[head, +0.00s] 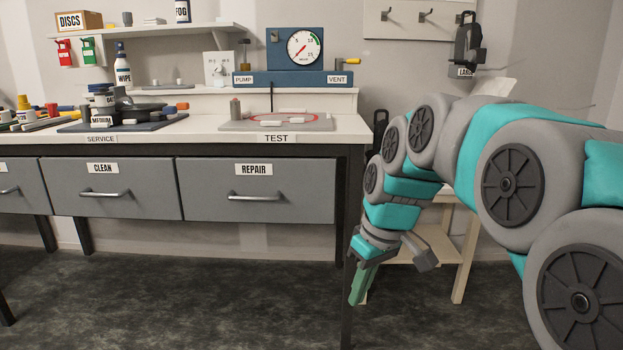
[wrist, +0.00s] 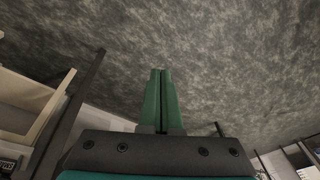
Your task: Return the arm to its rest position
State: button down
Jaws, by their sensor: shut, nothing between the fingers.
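My gripper (head: 361,286) hangs low at the right of the bench in the head view, its green fingers pointing down toward the floor. My arm reaches in from the right edge and bends downward. In the wrist view my gripper (wrist: 160,75) shows its two green fingers pressed together with nothing between them. The dark floor (wrist: 230,50) fills most of the wrist view beyond the fingertips.
The bench (head: 350,128) has drawers marked CLEAN (head: 115,205) and REPAIR (head: 256,205), both shut. Its dark leg (head: 347,290) stands close to my gripper. A pale wooden stand (head: 430,240) is behind my arm. Open floor (head: 200,300) lies in front.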

jog(key=s+d+f+m+g, duration=0.1)
jog(key=s+f, duration=0.3)
jog(key=s, duration=0.5)
jog(key=s+d+f+m+g+h, duration=0.1)
jog(key=s+d+f+m, duration=0.2)
jog(key=s, duration=0.6)
jog(key=s+d+f+m+g+h, duration=0.1)
jog(key=s+d+f+m, duration=0.1)
jog(key=s+f, duration=0.3)
jog(key=s+m, duration=0.1)
jog(key=s, duration=0.3)
jog(key=shift+d+f, duration=0.4)
